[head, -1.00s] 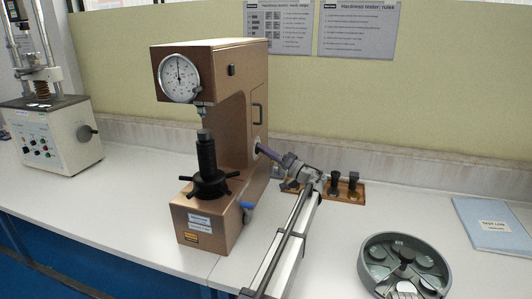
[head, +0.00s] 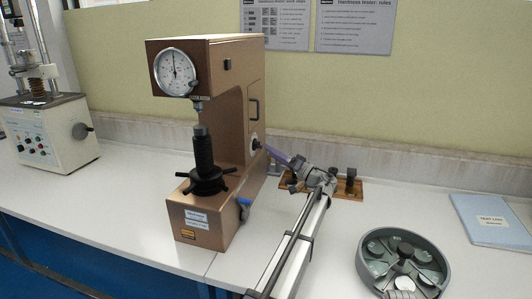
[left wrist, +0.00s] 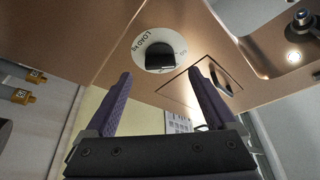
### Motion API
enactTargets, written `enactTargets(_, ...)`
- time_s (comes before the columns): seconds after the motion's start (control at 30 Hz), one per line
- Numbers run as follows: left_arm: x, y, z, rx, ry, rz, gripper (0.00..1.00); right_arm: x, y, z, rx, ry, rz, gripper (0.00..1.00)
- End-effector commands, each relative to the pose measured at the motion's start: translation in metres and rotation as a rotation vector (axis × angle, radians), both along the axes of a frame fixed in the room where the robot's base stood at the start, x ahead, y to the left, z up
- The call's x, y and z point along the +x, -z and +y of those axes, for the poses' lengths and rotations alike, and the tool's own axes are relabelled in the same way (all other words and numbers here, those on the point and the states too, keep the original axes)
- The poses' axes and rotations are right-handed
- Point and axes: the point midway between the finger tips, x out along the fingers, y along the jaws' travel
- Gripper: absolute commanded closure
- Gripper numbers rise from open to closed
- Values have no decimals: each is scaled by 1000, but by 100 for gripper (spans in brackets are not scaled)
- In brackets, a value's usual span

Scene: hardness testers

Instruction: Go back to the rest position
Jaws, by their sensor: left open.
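The brown hardness tester (head: 225,110) stands on the white bench with its dial gauge at the upper front. Its round load knob (head: 255,142) is on the right side face. My left gripper (head: 270,151) is just right of the knob, its purple fingers pointing at that face. In the left wrist view, the fingers of my left gripper (left wrist: 160,75) are spread and empty. The black load knob (left wrist: 159,58) on its white scale lies beyond and between the fingertips, apparently not gripped. My right gripper is not in view.
A wooden holder (head: 375,187) with dark pieces stands behind my left gripper. A round grey tray (head: 438,248) is at the lower right, and a blue folder (head: 490,220) lies farther right. Another tester (head: 45,130) stands at the left. The bench between tray and folder is clear.

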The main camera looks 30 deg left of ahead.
Motion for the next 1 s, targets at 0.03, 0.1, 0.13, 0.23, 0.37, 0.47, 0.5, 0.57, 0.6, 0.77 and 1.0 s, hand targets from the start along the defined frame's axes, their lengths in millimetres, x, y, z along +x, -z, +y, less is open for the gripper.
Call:
enactTargets(0.03,-1,5,-10,0,2,-1,10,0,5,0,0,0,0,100)
enactTargets(0.1,-1,8,-19,0,2,-1,10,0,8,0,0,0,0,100)
enactTargets(0.13,-1,8,-22,-1,1,-1,10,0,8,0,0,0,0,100)
enactTargets(0.23,-2,9,-29,0,0,0,10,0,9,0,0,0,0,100)
enactTargets(0.37,-2,8,-29,-1,-1,0,10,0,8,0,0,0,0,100)
enactTargets(0.47,-2,8,-29,-1,-1,0,10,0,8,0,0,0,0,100)
enactTargets(0.5,-2,8,-29,-1,-1,0,10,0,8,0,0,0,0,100)
enactTargets(0.57,-2,8,-29,-1,-1,0,10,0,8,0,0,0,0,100)
enactTargets(0.6,-2,8,-29,-1,-1,0,10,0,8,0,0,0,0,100)
enactTargets(0.77,-2,2,-29,-1,-1,0,10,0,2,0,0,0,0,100)
enactTargets(1.0,-1,-42,-29,-1,-1,0,10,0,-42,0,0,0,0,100)
